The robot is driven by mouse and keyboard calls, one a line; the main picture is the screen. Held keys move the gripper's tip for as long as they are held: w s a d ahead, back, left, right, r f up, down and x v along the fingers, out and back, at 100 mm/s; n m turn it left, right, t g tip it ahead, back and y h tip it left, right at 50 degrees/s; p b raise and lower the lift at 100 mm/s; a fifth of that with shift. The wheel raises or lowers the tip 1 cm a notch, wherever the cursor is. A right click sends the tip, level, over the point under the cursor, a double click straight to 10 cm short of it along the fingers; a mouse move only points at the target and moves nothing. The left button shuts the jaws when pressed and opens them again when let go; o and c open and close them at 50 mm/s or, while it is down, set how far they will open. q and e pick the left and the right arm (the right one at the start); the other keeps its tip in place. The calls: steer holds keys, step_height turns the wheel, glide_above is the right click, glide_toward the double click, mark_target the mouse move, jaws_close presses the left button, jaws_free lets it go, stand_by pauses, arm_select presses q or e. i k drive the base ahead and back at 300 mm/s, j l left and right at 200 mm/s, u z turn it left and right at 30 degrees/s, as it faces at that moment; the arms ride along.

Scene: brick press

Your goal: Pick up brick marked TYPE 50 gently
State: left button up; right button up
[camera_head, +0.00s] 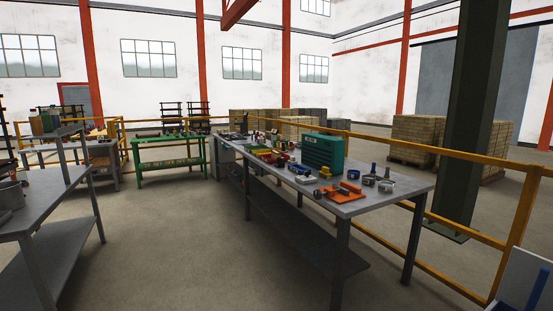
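No brick marked TYPE 50 can be read from here. Stacks of tan bricks or blocks stand on pallets beyond the yellow railing: one brick stack (418,138) at right, partly behind a dark green column, and a farther brick stack (258,116) near the middle. They are too far off to read any marking. Neither of my grippers is in view.
A long grey workbench (395,199) holds a green toolbox (323,150), an orange tool (343,192) and several small items. A grey table (50,197) stands at left, a green bench (168,155) farther back. Yellow railing (480,235) runs behind the workbench. The floor between the tables is clear.

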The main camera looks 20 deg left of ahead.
mark_target(275, 154)
steer(key=i+j+u, duration=0.55)
steer(key=i, duration=0.15)
steer(key=i+u, duration=0.55)
steer(key=i, duration=1.95)
